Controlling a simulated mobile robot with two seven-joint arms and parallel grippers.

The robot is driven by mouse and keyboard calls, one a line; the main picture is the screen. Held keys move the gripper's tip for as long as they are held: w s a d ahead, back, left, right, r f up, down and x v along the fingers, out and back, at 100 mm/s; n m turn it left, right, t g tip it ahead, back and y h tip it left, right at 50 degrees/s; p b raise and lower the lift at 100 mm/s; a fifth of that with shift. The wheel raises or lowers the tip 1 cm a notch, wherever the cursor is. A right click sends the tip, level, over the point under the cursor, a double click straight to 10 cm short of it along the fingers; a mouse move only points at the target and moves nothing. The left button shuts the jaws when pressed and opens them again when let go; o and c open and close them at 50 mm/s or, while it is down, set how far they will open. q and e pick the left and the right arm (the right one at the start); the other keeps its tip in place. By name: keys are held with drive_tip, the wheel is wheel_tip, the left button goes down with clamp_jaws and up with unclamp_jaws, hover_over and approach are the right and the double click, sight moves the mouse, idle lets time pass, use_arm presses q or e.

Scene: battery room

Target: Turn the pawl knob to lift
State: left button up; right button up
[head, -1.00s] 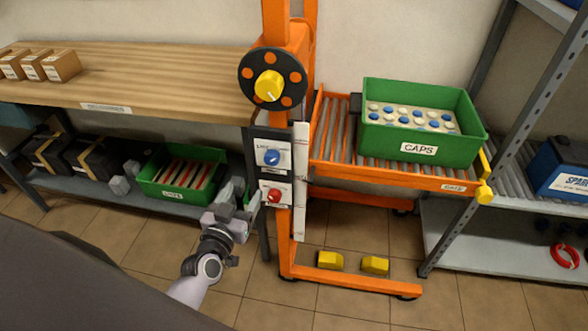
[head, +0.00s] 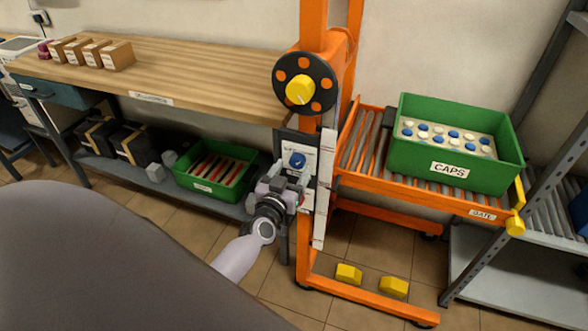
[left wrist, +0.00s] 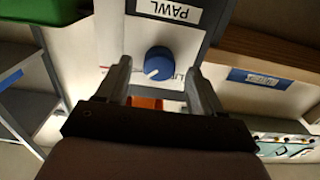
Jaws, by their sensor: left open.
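The blue pawl knob (head: 297,160) sits on the dark and white panel of the orange lift post. It also shows in the left wrist view (left wrist: 158,63), with a white pointer line, beside a label reading PAWL (left wrist: 170,10). My left gripper (head: 287,178) is open in front of the panel, just below the knob in the head view. In the left wrist view its fingers (left wrist: 158,72) stand either side of the knob, with gaps showing. Contact is not visible. The gripper hides the red button lower on the panel. My right gripper is not in view.
A black wheel with a yellow hub (head: 300,90) is above the panel. A green CAPS crate (head: 450,170) stands on the roller tray to the right. The wooden bench (head: 190,75) lies left, with a green bin (head: 205,188) on the shelf below.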

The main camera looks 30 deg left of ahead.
use_arm(q)
drive_tip(key=shift+x, duration=0.75)
drive_tip(key=shift+c, duration=0.3)
drive_tip(key=c, duration=1)
